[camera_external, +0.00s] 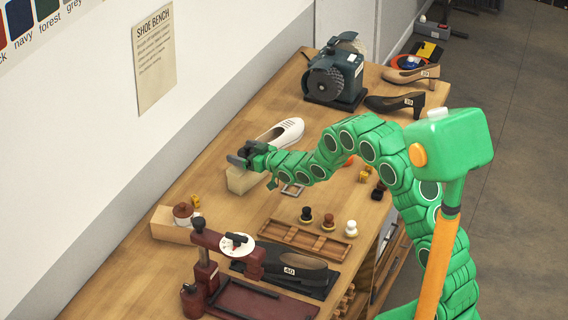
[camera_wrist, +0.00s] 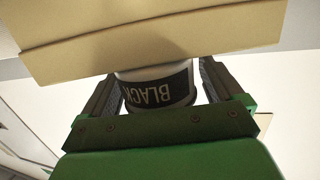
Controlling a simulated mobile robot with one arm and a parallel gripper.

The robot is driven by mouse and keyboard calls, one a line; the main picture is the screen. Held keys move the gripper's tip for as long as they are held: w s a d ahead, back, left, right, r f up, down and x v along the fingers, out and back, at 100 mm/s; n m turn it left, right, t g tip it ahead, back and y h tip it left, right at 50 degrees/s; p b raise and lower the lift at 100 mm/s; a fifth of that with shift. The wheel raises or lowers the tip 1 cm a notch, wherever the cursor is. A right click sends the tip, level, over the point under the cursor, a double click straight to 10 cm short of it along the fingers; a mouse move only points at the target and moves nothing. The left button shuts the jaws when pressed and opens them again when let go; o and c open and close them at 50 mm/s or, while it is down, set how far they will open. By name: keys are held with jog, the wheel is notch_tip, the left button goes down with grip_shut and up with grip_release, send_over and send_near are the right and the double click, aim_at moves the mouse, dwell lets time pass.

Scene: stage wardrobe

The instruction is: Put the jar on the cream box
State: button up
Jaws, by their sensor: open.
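The cream box (camera_external: 240,181) stands on the bench, left of the white shoe. It fills the top of the wrist view (camera_wrist: 150,45), where things appear upside down. The jar (camera_wrist: 157,86) is white with a dark label reading BLACK. It sits between the two fingers of my gripper (camera_wrist: 157,80), which are spread apart around it. The box's edge hides one end of the jar, and it appears to stand on the box, though the contact is hidden. In the external view my gripper (camera_external: 248,158) is right over the box, and the jar is mostly hidden there.
A white shoe (camera_external: 282,132) lies just behind my gripper. A brown-lidded pot (camera_external: 183,213) stands by a pale wooden block (camera_external: 166,226) toward the front left. A dark red press (camera_external: 205,262), a wooden tray (camera_external: 300,239) and small knobbed pieces (camera_external: 328,221) occupy the front.

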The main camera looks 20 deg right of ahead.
jog(key=v, duration=1.1)
jog(key=shift+s+d, duration=0.15)
jog(key=shift+s, duration=0.1)
jog(key=s+d+r+m+g+h, duration=0.2)
jog(key=s+d+g+h, duration=0.15)
jog(key=s+d, duration=0.55)
jog(key=s+d+r+m+g+h, duration=0.25)
jog(key=s+d+h, duration=0.25)
jog(key=d, duration=0.7)
jog(key=s+d+r+g, duration=0.2)
jog(key=s+g, duration=0.1)
jog(key=s, duration=1)
jog(key=s+d+r+m+g, duration=0.1)
jog(key=s+d+g, duration=0.1)
jog(key=s, duration=1.1)
jog(key=s+d+r+m+g, duration=0.1)
jog(key=s+g, duration=0.3)
jog(key=s, duration=0.9)
jog(key=shift+d+r, duration=0.5)
jog(key=shift+r, duration=0.35)
